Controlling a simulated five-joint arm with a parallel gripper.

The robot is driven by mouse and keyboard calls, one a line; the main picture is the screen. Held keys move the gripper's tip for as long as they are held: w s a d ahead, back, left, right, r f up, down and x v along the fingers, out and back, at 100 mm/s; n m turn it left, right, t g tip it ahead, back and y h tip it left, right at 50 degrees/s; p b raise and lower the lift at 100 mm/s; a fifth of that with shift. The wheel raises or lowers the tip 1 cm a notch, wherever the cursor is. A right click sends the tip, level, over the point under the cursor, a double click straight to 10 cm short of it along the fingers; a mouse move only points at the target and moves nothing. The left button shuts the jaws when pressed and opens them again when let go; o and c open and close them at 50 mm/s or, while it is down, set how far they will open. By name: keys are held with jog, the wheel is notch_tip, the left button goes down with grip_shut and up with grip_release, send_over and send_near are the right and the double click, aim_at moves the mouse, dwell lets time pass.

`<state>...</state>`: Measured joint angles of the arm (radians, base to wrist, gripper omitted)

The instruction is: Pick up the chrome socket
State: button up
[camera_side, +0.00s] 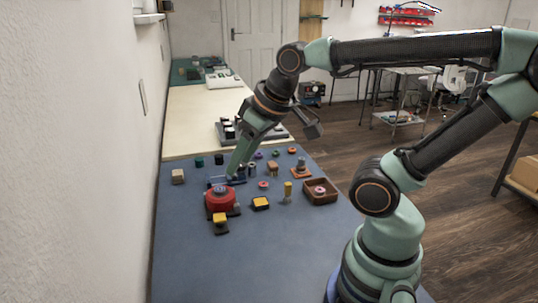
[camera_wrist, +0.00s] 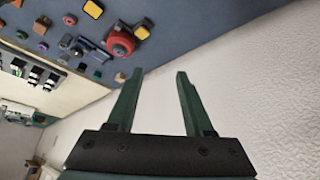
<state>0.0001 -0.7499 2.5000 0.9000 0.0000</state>
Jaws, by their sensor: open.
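Two small grey metallic cylinders (camera_side: 252,168) stand on the blue mat just right of my gripper's tips in the side view. They also show as grey cylinders (camera_wrist: 66,41) in the wrist view, left of the fingers. One of them looks like the chrome socket, but they are too small to tell which. My gripper (camera_side: 231,176) points down above the mat, behind the red round piece. In the wrist view my gripper (camera_wrist: 159,74) has its two green fingers apart with nothing between them. Its height above the mat is hard to tell.
A red round fixture (camera_side: 220,200) stands in front of my gripper. A wooden block (camera_side: 178,176) is at left. Yellow-and-black pieces (camera_side: 261,204), a brass cylinder (camera_side: 287,192) and a brown open box (camera_side: 321,198) are at right. The mat's front is clear. A white wall runs along the left.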

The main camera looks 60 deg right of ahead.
dwell(0.3)
jog(key=o, duration=0.3)
